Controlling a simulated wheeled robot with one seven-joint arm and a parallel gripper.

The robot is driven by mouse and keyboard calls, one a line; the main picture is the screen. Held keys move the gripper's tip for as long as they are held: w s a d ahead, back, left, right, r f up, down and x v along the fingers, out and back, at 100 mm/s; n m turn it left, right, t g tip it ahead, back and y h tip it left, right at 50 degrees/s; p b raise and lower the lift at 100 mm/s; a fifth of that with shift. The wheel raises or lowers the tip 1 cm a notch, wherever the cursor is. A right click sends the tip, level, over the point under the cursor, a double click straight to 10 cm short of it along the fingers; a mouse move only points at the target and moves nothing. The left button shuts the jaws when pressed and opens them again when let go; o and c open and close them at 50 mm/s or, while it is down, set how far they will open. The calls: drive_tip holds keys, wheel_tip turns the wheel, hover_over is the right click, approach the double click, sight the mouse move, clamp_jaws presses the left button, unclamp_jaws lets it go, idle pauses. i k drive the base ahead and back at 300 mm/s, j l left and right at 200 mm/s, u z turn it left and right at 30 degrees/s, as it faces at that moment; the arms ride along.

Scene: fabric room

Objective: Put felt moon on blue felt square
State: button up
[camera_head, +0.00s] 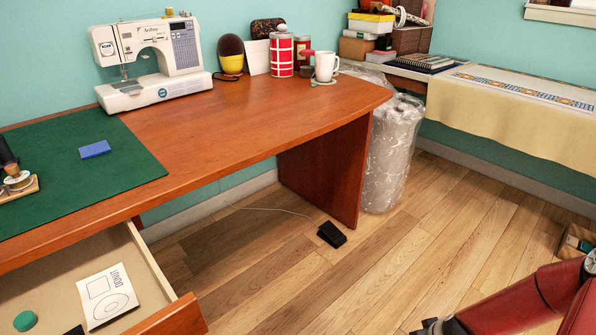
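The blue felt square (95,149) lies flat on the green mat (60,190) at the left of the desk. No clear moon shape shows. A small green rounded piece (25,321) lies in the open drawer at the lower left; I cannot tell whether it is the felt moon. My red arm comes in at the lower right. The dark end of my gripper (436,327) shows at the bottom edge, over the floor and far from the desk. Its fingers are mostly cut off, so I cannot see whether it is open.
The open drawer (155,275) also holds a white printed card (108,297). A sewing machine (150,60), a mug (325,66) and jars stand along the desk's back. A stamp-like tool (17,182) is on the mat's left. A black pedal (331,234) lies on the floor.

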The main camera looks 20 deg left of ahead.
sight(93, 148)
drive_tip(key=i+u, duration=0.25)
drive_tip(key=u, duration=0.2)
drive_tip(key=i+l+u, duration=0.2)
drive_tip(key=u, duration=0.25)
drive_tip(key=i+l+u, duration=0.2)
drive_tip(key=u, duration=0.25)
drive_tip(key=i+l+u, duration=0.15)
drive_tip(key=l+u, duration=0.3)
drive_tip(key=j, duration=0.15)
